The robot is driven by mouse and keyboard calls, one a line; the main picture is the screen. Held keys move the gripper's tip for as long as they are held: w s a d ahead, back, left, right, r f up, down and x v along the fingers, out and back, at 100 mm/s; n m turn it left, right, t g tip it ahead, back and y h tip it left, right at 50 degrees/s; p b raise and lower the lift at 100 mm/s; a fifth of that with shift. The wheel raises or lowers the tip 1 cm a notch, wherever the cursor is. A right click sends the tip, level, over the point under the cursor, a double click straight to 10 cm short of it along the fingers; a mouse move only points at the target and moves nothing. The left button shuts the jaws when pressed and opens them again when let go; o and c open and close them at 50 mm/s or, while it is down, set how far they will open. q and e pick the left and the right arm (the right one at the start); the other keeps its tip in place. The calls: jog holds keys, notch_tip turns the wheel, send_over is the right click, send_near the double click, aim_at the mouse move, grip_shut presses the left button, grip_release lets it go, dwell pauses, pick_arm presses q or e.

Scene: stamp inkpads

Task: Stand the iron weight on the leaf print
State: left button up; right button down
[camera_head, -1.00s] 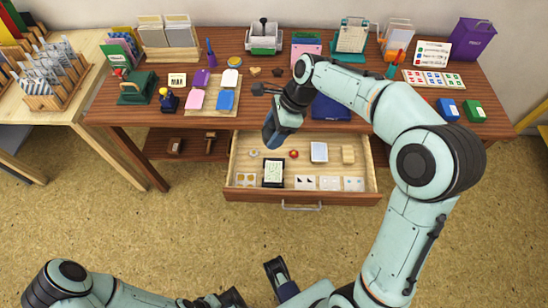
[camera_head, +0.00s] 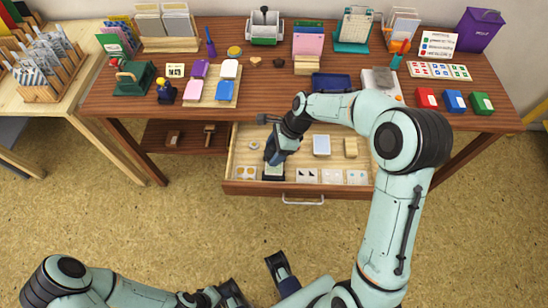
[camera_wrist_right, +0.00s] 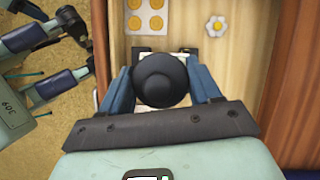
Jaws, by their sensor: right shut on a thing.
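The iron weight is a dark, round-topped thing (camera_wrist_right: 162,78) between the fingers of my right gripper (camera_head: 273,158) in the right wrist view. That gripper is shut on it. Most of the print is hidden by the gripper and the weight; pale corners (camera_wrist_right: 189,57) show around the weight in the wrist view. I cannot tell whether the weight touches the print. My left gripper (camera_head: 256,279) is open and empty, near the bottom of the head view.
The tabletop above carries inkpads (camera_head: 455,102), stamps and racks.

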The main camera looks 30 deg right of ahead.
jog(key=shift+f+b, duration=0.4)
jog(key=shift+f, duration=1.85)
jog(key=shift+r, duration=0.1)
jog(key=shift+c, duration=1.1)
grip_release()
jog(key=shift+f, duration=0.2)
jog(key=p+v, duration=0.2)
jog(key=v, duration=1)
jog(key=shift+s+a+r, duration=0.1)
